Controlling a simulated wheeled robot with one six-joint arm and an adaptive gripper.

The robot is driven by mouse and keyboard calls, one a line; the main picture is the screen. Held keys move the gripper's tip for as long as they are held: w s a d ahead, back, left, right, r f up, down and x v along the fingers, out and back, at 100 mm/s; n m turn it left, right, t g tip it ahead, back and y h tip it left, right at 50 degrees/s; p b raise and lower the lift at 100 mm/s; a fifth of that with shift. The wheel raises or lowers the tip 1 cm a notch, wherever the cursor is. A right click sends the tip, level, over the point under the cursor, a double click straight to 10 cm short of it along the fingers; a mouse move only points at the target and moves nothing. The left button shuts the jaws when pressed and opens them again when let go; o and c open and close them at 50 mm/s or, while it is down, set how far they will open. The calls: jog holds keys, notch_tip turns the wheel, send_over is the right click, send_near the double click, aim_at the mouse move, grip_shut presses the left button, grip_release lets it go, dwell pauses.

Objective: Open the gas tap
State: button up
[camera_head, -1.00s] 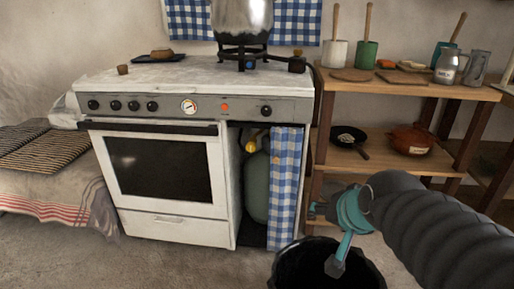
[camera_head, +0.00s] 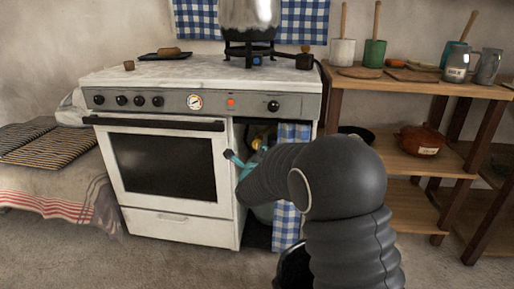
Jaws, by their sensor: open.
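The gas bottle (camera_head: 264,212) is a green cylinder standing in the open compartment at the right of the white stove (camera_head: 170,208). A small yellow fitting (camera_head: 258,139) shows at its top, where the gas tap would be; its details are too small to tell. My gripper (camera_head: 244,163), with teal fingers, is open at the mouth of this compartment, just in front of and below the yellow fitting. My dark arm hides much of the bottle and part of the gripper. I cannot tell whether a finger touches the fitting.
A blue checked curtain (camera_head: 286,228) hangs at the right of the compartment. A wooden shelf (camera_head: 412,207) with pots stands at right. A large metal pot (camera_head: 249,14) is above the stove top.

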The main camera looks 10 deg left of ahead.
aim_at(256, 146)
jog(key=w+f+m, duration=0.1)
jog(key=w, duration=0.4)
jog(key=w+a+f+m+p, duration=0.1)
jog(key=w, duration=0.4)
jog(key=w+f+m+t+h, duration=0.1)
jog(key=w, duration=0.4)
jog(key=shift+a+f+p, duration=0.3)
jog(key=shift+f+p, duration=0.05)
jog(key=shift+f, duration=0.05)
jog(key=c, duration=1.1)
jog(key=shift+c, duration=0.2)
